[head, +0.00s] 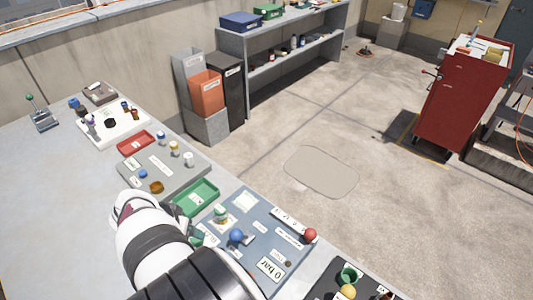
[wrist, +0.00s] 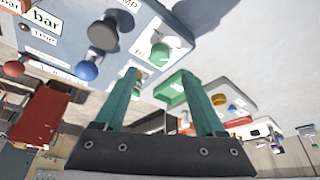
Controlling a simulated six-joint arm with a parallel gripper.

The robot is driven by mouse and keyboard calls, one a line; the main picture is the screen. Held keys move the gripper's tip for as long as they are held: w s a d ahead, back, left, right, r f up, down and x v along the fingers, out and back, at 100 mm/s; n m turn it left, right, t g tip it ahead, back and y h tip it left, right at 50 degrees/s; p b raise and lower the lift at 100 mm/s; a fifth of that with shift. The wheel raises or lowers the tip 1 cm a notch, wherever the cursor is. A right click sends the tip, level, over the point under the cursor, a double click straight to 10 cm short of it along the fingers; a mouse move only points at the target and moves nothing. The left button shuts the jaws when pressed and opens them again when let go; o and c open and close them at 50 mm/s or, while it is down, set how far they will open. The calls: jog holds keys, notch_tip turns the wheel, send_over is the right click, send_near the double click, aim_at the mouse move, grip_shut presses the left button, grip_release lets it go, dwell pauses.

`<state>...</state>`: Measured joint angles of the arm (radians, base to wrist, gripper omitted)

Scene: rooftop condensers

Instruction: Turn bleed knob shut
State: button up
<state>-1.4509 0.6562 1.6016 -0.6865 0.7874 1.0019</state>
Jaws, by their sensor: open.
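A blue-grey panel (head: 262,238) lies on the bench with several labels and knobs. It carries a blue ball knob (head: 236,236), a green-topped knob (head: 221,214) and a red ball (head: 310,235). In the wrist view the panel shows a dark grey knob (wrist: 103,33), the blue knob (wrist: 87,70) and the green knob (wrist: 159,53). I cannot read which one is labelled bleed. My gripper (wrist: 161,73) is open, its two teal fingers apart with no knob held; the green knob appears just beyond the fingertips.
A green tray (head: 196,198) and a grey board (head: 165,172) with small parts lie beside the panel. A dark mat (head: 325,285) with small items is at the near right. A red cabinet (head: 462,95) stands on the floor.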

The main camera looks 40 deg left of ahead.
jog(key=x, duration=0.7)
jog(key=shift+f, duration=0.15)
grip_shut()
